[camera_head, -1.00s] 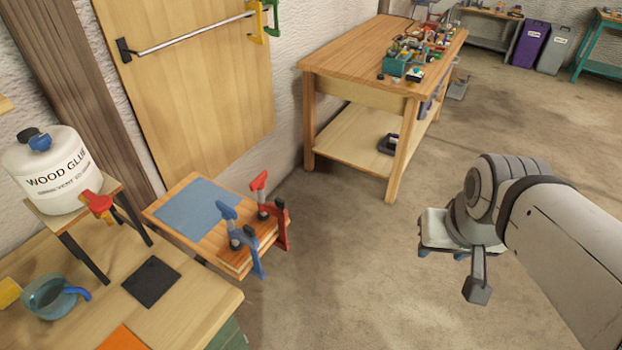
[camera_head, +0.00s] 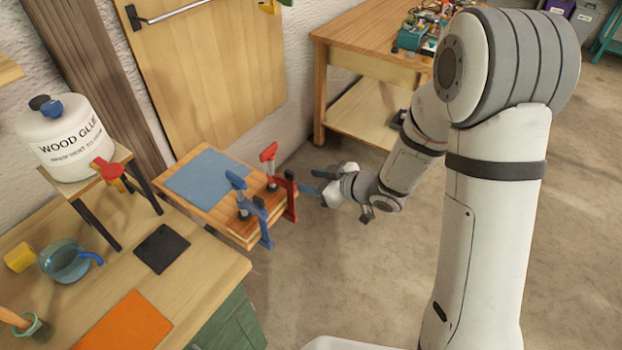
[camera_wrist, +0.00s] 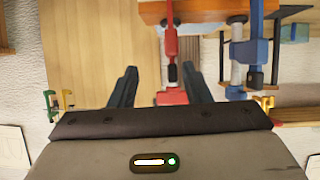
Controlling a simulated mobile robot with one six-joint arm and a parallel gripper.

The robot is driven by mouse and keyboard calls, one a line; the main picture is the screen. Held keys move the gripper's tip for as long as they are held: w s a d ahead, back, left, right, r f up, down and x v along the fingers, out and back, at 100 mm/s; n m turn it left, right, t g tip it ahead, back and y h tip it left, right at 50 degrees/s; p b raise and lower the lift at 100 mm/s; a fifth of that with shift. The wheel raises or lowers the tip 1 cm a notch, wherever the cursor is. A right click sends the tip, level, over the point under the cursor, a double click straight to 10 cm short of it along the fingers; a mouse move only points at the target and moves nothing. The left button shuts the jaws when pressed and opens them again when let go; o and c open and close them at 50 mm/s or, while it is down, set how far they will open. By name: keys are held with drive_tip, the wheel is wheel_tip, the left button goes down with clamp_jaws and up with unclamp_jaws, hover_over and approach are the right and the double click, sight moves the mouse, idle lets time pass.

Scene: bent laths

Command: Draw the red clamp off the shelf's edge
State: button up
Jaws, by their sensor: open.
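The red clamp (camera_head: 291,200) stands upright on the right edge of the small wooden shelf (camera_head: 178,196), over the stacked laths (camera_head: 254,226). A blue clamp (camera_head: 264,229) grips the same edge just nearer the front. My gripper (camera_head: 313,181) is open, just right of the red clamp, its blue fingers pointing at it. In the wrist view, the red clamp (camera_wrist: 171,48) shows beyond and between the two spread fingers (camera_wrist: 160,86). The blue clamp (camera_wrist: 256,45) is to the right of the right finger there. I cannot tell whether a finger touches the red clamp.
A blue mat (camera_head: 208,178) lies on the shelf. The bench at left holds a glue bottle (camera_head: 62,150) on a small stand, a blue jug (camera_head: 66,262), a black pad (camera_head: 161,249) and an orange sheet (camera_head: 122,321). A workbench (camera_head: 350,40) stands behind. The floor right of the shelf is clear.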

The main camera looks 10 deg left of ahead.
sight(287, 181)
drive_tip(key=shift+s+a+f+g+y, duration=0.15)
drive_tip(key=shift+s+a+f+y, duration=0.05)
drive_tip(key=shift+a, duration=0.15)
drive_tip(key=shift+s+a+f+g+y, duration=0.15)
drive_tip(key=shift+s+a+y, duration=0.05)
drive_tip(key=shift+a, duration=0.15)
drive_tip(key=shift+b+x, duration=1.65)
drive_tip(key=shift+x, duration=2.6)
drive_tip(key=shift+c, duration=0.5)
clamp_jaws()
drive_tip(key=shift+w, duration=0.1)
